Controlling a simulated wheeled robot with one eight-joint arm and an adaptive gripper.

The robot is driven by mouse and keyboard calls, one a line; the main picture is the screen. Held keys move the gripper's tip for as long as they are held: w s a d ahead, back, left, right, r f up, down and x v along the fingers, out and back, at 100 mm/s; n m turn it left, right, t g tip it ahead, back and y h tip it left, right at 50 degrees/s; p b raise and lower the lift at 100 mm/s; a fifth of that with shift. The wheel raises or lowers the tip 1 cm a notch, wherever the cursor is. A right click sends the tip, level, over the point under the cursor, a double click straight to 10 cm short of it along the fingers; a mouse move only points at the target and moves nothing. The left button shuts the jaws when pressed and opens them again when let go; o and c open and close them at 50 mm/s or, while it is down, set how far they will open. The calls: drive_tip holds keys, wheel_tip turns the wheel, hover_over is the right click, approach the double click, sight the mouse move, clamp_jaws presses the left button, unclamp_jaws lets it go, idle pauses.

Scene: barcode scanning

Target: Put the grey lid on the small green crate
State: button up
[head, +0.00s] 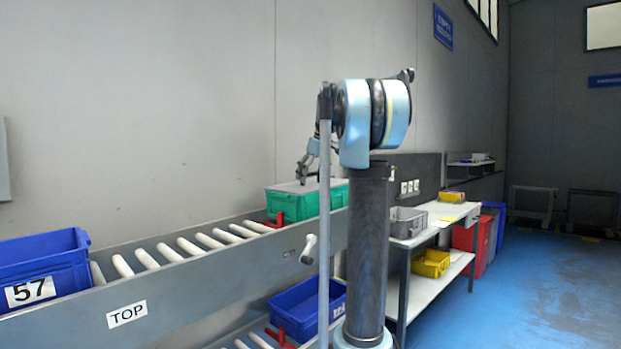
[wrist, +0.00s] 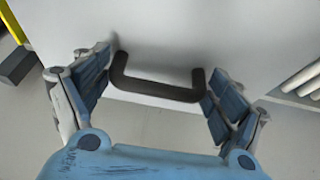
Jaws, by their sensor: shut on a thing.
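The small green crate (head: 293,206) is on the upper roller conveyor in the head view, partly hidden behind my arm. The grey lid (head: 291,187) lies flat over the crate's top there; I cannot tell whether it rests fully on the rim. My gripper (head: 304,176) reaches down to the lid from above. In the wrist view the lid (wrist: 165,45) fills the upper part, and my gripper (wrist: 160,88) has its fingers at both ends of the lid's dark handle (wrist: 155,87), shut on it. The crate is not visible in the wrist view.
A blue crate (head: 45,272) marked 57 stands at the left on the conveyor. Another blue crate (head: 307,305) is on the lower level. Red stops (head: 277,220) are by the green crate. A workbench (head: 440,218) with a grey bin (head: 408,222) stands at the right.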

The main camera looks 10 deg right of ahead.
idle(0.3)
drive_tip(key=o, duration=1)
drive_tip(key=shift+o, duration=0.2)
drive_tip(key=shift+r, duration=4.5)
